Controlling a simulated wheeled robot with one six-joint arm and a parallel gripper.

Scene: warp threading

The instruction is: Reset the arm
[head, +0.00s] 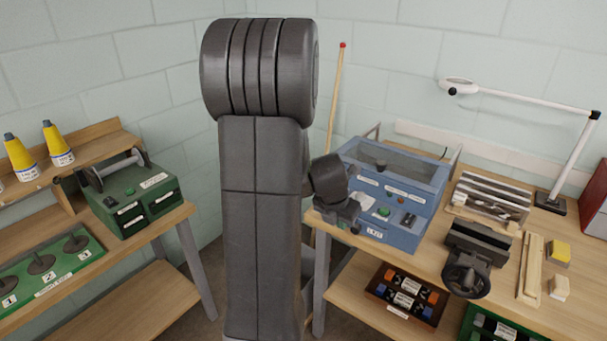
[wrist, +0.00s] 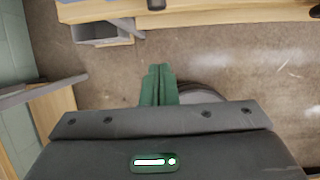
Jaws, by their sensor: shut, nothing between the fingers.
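My arm stands folded upright in the middle of the head view, a tall dark grey column of links. My gripper (wrist: 158,80) shows in the wrist view as two green fingers pressed together, with nothing between them. It points over bare brown floor, apart from the bench edge at the top of that view. In the head view its wrist end is small, in front of the blue machine's left side, and its fingertips are hard to make out. The arm hides part of the wall and the gap between the benches.
The right bench holds a blue machine (head: 394,190), a dark vice with a handwheel (head: 467,281) and a white lamp (head: 530,97). The left bench holds a green drawer box (head: 139,207) and yellow cones (head: 57,145). A grey bin (wrist: 97,38) hangs near the bench edge.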

